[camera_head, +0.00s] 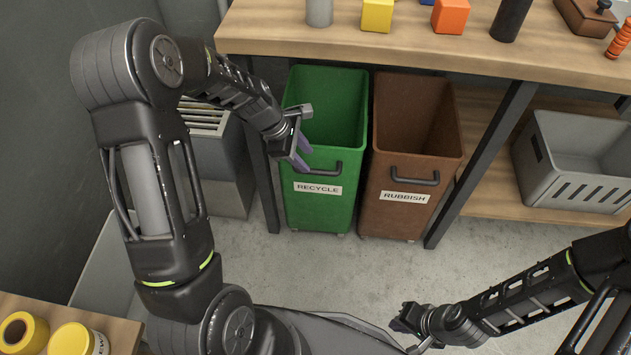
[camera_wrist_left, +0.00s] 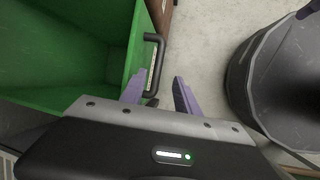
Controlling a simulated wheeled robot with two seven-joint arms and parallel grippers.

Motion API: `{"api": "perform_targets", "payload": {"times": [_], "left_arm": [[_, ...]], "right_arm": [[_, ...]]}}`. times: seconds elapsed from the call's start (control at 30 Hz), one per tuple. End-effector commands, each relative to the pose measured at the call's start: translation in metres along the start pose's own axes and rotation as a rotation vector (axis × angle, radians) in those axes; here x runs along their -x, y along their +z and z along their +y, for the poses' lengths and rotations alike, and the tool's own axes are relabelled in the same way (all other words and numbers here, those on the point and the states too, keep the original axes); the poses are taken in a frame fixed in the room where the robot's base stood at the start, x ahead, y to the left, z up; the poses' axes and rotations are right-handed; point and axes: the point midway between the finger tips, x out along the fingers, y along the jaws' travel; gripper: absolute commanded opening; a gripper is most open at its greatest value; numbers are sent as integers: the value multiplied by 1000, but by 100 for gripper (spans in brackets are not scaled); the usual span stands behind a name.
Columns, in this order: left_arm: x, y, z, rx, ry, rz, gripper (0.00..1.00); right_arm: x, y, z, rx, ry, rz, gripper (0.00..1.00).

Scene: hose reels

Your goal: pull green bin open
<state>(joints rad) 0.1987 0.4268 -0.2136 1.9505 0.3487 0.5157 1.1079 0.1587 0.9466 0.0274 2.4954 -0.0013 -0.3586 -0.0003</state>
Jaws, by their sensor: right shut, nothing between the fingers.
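The green bin (camera_head: 320,205), labelled RECYCLE, stands under the workbench with its black handle (camera_head: 322,170) on the front. It also shows in the left wrist view (camera_wrist_left: 70,60), with the handle (camera_wrist_left: 157,65) on its wall. My left gripper (camera_head: 303,155) is at the bin's front rim, by the left end of the handle. In the left wrist view its purple fingers (camera_wrist_left: 160,92) are apart. The handle's near end shows in the gap between them; I cannot tell whether they touch it. My right gripper (camera_head: 402,327) is shut and empty, low over the floor.
A brown RUBBISH bin (camera_head: 410,150) stands just right of the green one. Table legs (camera_head: 485,160) flank the bins. A grey crate (camera_head: 575,160) sits on the lower shelf at right. The floor (camera_head: 340,270) before the bins is clear.

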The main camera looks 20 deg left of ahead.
Motion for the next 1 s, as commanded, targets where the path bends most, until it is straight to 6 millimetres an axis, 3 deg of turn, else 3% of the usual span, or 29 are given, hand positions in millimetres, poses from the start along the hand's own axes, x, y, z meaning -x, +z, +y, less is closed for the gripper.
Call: {"api": "perform_targets", "payload": {"times": [0.47, 1.0], "left_arm": [[-1, -1, 3, 28, 2, -6, 38], [-71, -1, 3, 27, 2, -6, 38]], "right_arm": [[-3, 0, 1, 0, 0, 1, 0], [-22, 0, 9, -2, 0, 0, 0]]}}
